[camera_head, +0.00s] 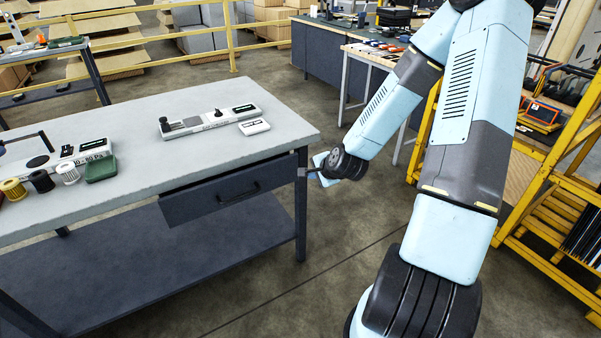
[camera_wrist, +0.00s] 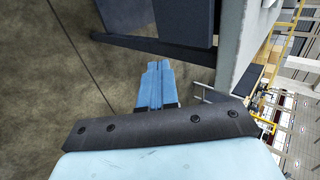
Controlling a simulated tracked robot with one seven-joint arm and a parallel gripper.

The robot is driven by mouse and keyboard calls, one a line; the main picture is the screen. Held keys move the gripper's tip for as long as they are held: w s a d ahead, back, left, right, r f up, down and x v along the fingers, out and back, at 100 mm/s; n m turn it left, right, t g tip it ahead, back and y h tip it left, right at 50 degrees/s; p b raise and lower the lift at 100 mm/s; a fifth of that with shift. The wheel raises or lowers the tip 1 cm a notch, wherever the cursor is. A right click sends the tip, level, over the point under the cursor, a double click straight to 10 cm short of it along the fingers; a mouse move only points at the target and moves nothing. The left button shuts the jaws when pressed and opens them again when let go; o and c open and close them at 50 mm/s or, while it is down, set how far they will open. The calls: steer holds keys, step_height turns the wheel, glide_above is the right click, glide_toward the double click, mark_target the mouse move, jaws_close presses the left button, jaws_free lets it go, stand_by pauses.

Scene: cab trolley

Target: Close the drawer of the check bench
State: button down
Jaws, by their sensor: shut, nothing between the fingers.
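The check bench (camera_head: 110,118) has a pale grey top and stands at the left of the head view. Its dark grey drawer (camera_head: 205,203) hangs under the front edge near the right end, with a dark bar handle (camera_head: 238,193) on its front. The drawer looks pulled out a little. My gripper (camera_head: 314,173) is just right of the drawer, by the bench's right front corner and leg. In the wrist view my blue fingers (camera_wrist: 154,68) are together and empty, apart from the dark leg and the panel that looks like the drawer (camera_wrist: 185,22).
A gauge fixture (camera_head: 212,120), a white box, spools and a green case lie on the bench top. A lower shelf (camera_head: 160,265) spans the legs. A yellow rack (camera_head: 545,215) stands at right, another workbench behind. The floor in front is clear.

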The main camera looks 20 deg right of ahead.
mark_target(292, 173)
steer(key=x, duration=0.4)
steer(key=w+r+x, duration=0.1)
steer(key=x, duration=0.7)
steer(key=shift+w+a+r, duration=0.2)
steer(key=shift+w+a, duration=0.05)
steer(key=shift+w, duration=0.1)
steer(key=shift+w+a, duration=0.15)
steer(key=shift+w, duration=0.25)
